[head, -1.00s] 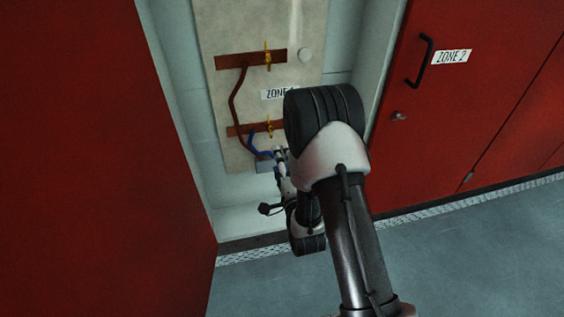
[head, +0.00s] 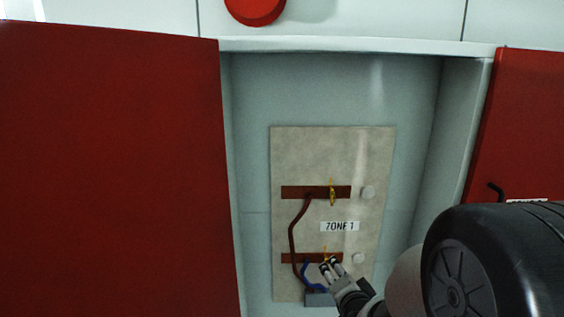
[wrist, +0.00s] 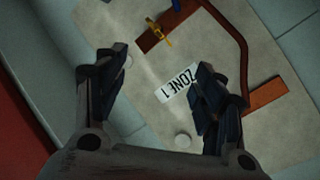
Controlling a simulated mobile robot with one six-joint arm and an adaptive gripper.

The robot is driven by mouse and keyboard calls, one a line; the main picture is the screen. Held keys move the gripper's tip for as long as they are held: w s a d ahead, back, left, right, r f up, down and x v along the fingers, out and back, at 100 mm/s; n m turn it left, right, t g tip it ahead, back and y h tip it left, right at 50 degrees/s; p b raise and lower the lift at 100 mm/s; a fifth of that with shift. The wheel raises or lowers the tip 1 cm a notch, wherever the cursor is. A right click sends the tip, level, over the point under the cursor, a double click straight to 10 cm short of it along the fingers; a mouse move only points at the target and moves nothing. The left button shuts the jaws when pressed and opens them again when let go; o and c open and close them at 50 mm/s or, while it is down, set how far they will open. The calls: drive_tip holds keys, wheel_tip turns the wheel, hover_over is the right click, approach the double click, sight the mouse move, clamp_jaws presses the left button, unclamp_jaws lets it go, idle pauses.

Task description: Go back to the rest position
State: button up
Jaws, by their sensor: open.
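My gripper (head: 332,264) is at the lower right of the open cabinet in the head view, in front of the lower brown bar of the panel. In the wrist view my gripper (wrist: 160,88) is open, its two dark fingers apart with nothing between them but the panel behind. The pale panel (head: 300,145) carries a ZONE 1 label (head: 339,226). The label also shows between the fingers in the wrist view (wrist: 178,83). My arm covers the lower right of the head view.
The upper brown bar (head: 295,192) has a yellow piece (head: 332,192). A brown cable (head: 292,235) and a blue cable (head: 306,275) run down the panel to a grey box (head: 318,299). A red door (head: 110,170) stands left, another red door (head: 525,120) right. A red round object (head: 255,8) is above.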

drive_tip(key=s+r+n+g, duration=0.2)
drive_tip(key=s+n, duration=0.1)
drive_tip(key=s, duration=0.8)
drive_tip(key=s+r+n+g, duration=0.3)
drive_tip(key=s+n, duration=0.1)
drive_tip(key=s, duration=0.6)
drive_tip(key=s+r+n+g, duration=0.3)
drive_tip(key=s+n, duration=0.1)
drive_tip(key=s, duration=0.7)
drive_tip(key=shift+s, duration=0.35)
